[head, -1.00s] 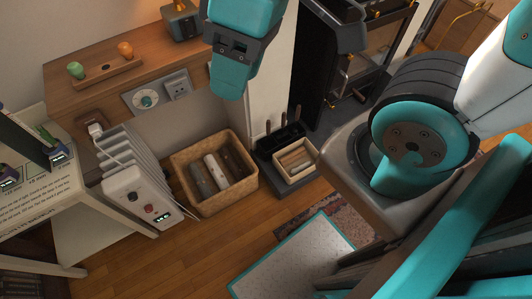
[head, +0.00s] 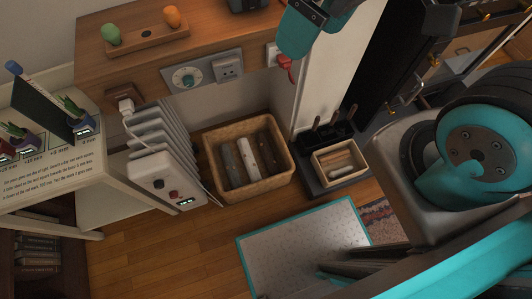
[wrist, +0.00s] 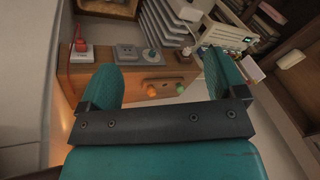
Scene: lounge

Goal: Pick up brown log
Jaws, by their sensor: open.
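The brown log (head: 269,150) lies in a wicker basket (head: 288,187) on the floor in the head view. It is the dark one at the right, beside a white log (head: 248,158) and a grey-brown log (head: 231,166). In the wrist view, part of the basket (wrist: 84,7) shows at the top edge; I cannot make out the brown log there. My gripper (wrist: 160,64) is open and empty, its two teal fingers wide apart. It is away from the basket and touches no log.
A white radiator (head: 165,150) stands left of the basket. A black stand with a small box (head: 341,181) is at its right. A wooden shelf (head: 215,30) with green and orange knobs is above. A red plug (head: 288,68) sticks out from the wall. Wooden floor (head: 190,245) in front is clear.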

